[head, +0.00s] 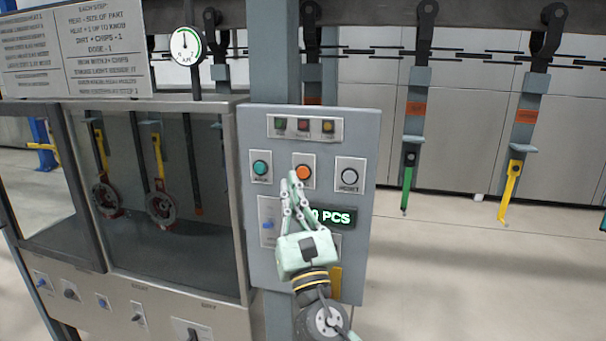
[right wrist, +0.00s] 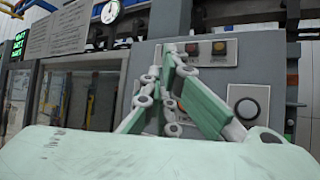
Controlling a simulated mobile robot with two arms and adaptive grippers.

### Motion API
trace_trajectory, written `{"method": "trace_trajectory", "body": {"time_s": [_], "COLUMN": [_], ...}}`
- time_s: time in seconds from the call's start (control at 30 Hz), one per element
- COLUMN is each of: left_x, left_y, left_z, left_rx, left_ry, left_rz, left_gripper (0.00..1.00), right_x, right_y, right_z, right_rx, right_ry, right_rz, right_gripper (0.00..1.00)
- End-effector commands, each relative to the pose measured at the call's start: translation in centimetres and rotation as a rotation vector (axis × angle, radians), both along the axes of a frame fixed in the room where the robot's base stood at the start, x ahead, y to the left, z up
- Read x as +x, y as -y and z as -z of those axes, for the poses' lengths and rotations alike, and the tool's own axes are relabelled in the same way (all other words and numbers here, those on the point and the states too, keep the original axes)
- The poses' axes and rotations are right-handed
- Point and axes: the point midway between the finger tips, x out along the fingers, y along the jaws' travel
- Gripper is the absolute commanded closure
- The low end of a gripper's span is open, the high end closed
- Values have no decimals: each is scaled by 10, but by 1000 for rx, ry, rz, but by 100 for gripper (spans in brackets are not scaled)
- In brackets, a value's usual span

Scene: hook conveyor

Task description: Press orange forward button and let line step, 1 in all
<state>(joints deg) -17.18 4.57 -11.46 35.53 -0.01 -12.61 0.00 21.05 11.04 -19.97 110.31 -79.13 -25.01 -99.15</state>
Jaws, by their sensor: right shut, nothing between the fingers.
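The orange button (head: 303,172) sits in the middle of the button row on the grey control panel (head: 354,125). My left gripper is not in view.
A counter display (head: 331,217) reading PCS is partly hidden by my gripper. A glass-fronted cabinet (head: 243,200) with hanging parts stands left of the panel. Hooks carrying a green part (head: 407,188) and a yellow part (head: 511,188) hang from the overhead line at right.

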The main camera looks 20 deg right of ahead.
Motion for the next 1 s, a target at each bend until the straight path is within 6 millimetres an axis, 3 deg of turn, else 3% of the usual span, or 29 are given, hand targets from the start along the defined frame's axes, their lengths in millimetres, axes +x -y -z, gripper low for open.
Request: {"method": "trace_trajectory", "body": {"time_s": [0.6, 1.0], "left_x": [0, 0], "left_y": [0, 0], "left_z": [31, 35], "left_rx": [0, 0], "left_ry": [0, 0], "left_rz": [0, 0], "left_gripper": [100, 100], "right_x": [60, 72], "right_y": [41, 49], "right_z": [2, 0], "right_rx": [0, 1], "right_ry": [1, 0], "right_rz": [1, -1], "right_gripper": [100, 100]}}
